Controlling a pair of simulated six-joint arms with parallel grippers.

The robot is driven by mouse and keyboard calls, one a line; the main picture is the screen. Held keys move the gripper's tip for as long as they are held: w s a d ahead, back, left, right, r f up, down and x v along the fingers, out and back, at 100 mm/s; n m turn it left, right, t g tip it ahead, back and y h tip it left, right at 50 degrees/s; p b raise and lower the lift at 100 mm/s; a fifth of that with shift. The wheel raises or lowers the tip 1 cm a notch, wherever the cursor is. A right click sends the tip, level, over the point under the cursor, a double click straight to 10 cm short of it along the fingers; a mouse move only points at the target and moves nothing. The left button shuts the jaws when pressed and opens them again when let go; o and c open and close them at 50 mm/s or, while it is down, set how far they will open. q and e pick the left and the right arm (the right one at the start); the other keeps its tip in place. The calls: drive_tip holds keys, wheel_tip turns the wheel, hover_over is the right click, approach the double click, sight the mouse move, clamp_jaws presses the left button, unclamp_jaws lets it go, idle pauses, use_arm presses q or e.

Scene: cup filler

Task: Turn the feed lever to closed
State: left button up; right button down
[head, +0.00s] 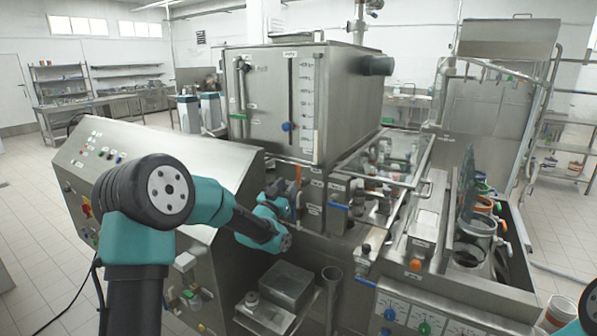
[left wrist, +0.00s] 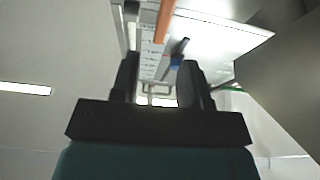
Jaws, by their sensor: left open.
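An upright orange lever handle (head: 298,173) stands on the valve block under the front of the steel tank. I take it for the feed lever, but its label is too small to read. My left gripper (head: 284,189) is just left of it, partly hidden behind my own wrist. In the left wrist view the open fingers (left wrist: 158,72) stand apart with nothing visibly held. An orange bar (left wrist: 165,20) shows beyond them at the top, and contact cannot be told. My right gripper is out of view; only a bit of that arm shows at the right edge.
The steel tank (head: 270,92) stands above the valve block. A blue-handled lever (head: 338,206) is to the right of the orange one. A sloped control panel (head: 120,160) lies to the left, and a steel box (head: 287,285) sits below. Pipes crowd the right side.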

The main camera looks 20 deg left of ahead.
sight(298, 171)
use_arm(q)
drive_tip(key=x, duration=0.8)
clamp_jaws()
idle(0.5)
